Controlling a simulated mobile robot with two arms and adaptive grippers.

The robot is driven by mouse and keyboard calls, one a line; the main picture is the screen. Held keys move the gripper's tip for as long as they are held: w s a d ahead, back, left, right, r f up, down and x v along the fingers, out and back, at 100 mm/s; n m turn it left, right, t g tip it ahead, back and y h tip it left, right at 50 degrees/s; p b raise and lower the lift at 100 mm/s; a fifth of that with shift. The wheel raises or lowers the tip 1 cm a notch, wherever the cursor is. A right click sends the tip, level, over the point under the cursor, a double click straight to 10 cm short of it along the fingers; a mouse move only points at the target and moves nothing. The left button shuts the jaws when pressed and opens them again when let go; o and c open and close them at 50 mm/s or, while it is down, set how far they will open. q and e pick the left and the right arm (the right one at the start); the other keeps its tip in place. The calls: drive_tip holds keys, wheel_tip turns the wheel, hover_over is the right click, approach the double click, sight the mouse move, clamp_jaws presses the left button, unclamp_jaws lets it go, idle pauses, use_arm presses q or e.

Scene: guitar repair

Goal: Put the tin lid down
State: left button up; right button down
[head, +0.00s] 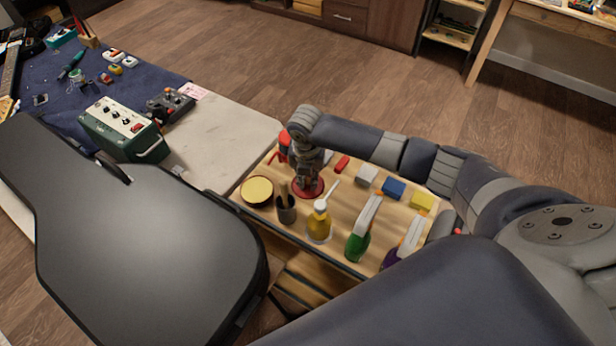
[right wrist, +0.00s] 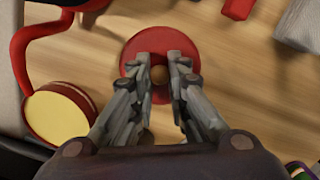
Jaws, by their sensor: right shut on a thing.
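The tin lid (head: 317,191) is a red disc with a small round knob. It is over the wooden worktop, at or just above its surface; I cannot tell whether it touches. My right gripper (head: 307,183) points down at it from above. In the right wrist view, its fingers (right wrist: 159,72) are shut on the knob in the middle of the red lid (right wrist: 160,42). The open tin (head: 257,190), with pale yellow contents, stands to the left of the lid. It also shows in the right wrist view (right wrist: 58,116). My left gripper is out of view.
A dark cup (head: 286,213) with tools and a yellow bottle (head: 319,228) stand in front of the lid. A red object (head: 284,143) stands behind. A black guitar case (head: 140,250) lies left.

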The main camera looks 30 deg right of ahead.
sight(307, 189)
drive_tip(key=shift+f, duration=0.15)
drive_tip(key=c, duration=1.6)
unclamp_jaws()
drive_tip(key=shift+o, duration=0.2)
wheel_tip(307, 189, up, 12)
drive_tip(key=s, duration=0.1)
drive_tip(key=shift+a+b, duration=0.35)
drive_tip(key=shift+a, duration=0.1)
drive_tip(key=shift+s+d, duration=0.1)
drive_tip(key=shift+s, duration=0.05)
